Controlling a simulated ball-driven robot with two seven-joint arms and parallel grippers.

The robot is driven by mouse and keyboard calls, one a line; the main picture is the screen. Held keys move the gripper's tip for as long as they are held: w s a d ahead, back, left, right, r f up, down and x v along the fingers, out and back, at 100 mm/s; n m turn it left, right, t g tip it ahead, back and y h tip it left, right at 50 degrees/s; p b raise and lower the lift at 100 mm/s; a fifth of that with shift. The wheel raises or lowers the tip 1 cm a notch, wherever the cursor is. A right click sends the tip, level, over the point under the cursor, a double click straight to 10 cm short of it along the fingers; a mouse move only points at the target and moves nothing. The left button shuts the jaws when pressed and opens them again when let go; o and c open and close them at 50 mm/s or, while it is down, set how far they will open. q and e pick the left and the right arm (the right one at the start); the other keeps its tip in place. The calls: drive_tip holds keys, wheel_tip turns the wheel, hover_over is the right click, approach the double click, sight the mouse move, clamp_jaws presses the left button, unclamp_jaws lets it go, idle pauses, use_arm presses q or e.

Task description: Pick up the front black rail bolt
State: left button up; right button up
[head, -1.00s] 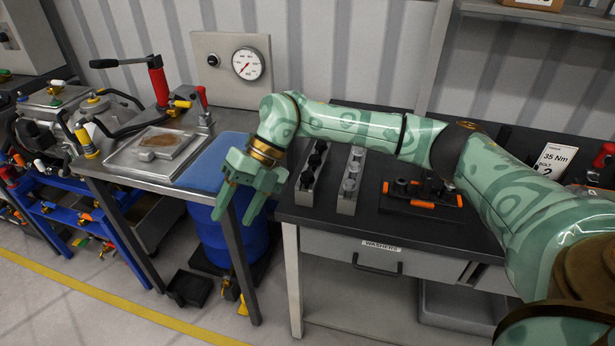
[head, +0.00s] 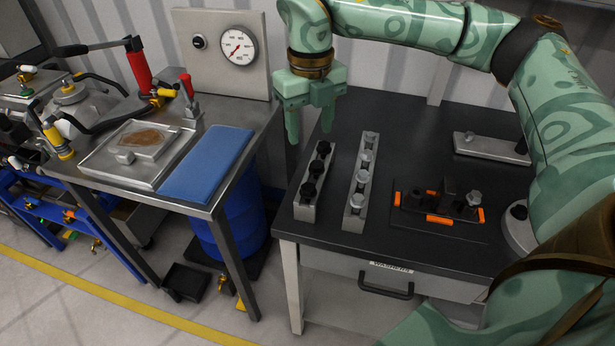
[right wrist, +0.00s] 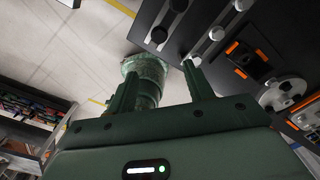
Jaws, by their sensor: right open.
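The front black rail bolt (head: 308,190) stands upright at the near end of the left grey rail (head: 305,212) on the dark workbench. Two more black bolts stand behind it on the same rail. In the right wrist view a black bolt (right wrist: 159,35) shows at the top, beyond the fingers. My right gripper (head: 310,122) is open and empty, fingers pointing down, above the bench's left part and farther back than the front bolt. It also shows in the right wrist view (right wrist: 160,88). My left gripper is out of view.
A second rail (head: 355,224) with silver bolts stands just right of the black-bolt rail. A black tray with orange corners (head: 438,218) lies farther right. A blue mat (head: 208,164) covers part of the left metal table, across a gap.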

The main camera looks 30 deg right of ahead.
drive_tip(key=b, duration=0.3)
hover_over(308, 187)
drive_tip(key=f, duration=1)
drive_tip(key=shift+s+f, duration=0.15)
drive_tip(key=shift+s, duration=0.1)
drive_tip(key=shift+f, duration=0.4)
drive_tip(key=f, duration=0.1)
drive_tip(key=f+b, duration=0.1)
drive_tip(key=f, duration=0.2)
drive_tip(key=shift+w+f, duration=0.3)
drive_tip(key=shift+f, duration=0.1)
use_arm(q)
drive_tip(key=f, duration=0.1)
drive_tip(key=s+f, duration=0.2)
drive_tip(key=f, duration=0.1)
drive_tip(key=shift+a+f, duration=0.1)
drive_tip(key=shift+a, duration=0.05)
use_arm(e)
drive_tip(key=shift+r, duration=0.1)
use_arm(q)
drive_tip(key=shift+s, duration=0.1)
use_arm(e)
drive_tip(key=c, duration=1.1)
